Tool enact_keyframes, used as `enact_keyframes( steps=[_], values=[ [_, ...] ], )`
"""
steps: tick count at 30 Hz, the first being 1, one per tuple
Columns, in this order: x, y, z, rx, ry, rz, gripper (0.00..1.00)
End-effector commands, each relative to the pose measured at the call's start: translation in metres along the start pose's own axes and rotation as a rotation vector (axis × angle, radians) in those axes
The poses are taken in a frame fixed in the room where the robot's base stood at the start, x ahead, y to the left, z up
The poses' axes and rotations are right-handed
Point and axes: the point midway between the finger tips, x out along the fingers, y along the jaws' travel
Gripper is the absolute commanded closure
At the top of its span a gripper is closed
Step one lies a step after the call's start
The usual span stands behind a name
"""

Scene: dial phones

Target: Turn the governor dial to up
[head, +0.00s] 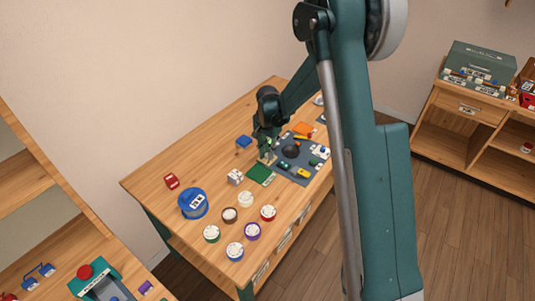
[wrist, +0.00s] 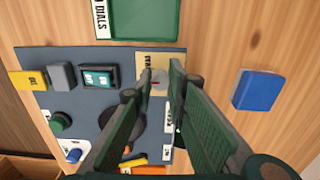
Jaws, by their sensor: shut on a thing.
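A small pale dial with a red mark (wrist: 158,83) sits on a beige plate (wrist: 153,60) at the edge of the dark panel in the wrist view. My gripper (wrist: 163,78) reaches down over it, with its two fingertips closed on either side of the dial. The fingers hide much of the dial, and I cannot read which way it points. The plate's lettering is too small to read fully. In the head view my gripper (head: 266,153) is over the near-left edge of the dark panel (head: 306,178), and the dial is too small to make out.
A green tray labelled DIALS (wrist: 145,20) and a blue block (wrist: 258,90) lie close to the gripper. The panel carries a dark round part (wrist: 122,122), a teal display (wrist: 99,76) and a green knob (wrist: 60,121).

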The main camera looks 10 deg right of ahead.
Motion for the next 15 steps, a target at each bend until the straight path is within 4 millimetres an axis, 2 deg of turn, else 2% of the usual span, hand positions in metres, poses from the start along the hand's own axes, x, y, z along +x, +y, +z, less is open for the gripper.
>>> enact_keyframes(
  steps=[8,15],
  values=[
    [0.0003,-0.0004,-0.0001,-0.073,0.0,-0.001,0.97],
    [0.0006,-0.0007,-0.0002,-0.222,0.0,-0.001,0.97]
  ],
)
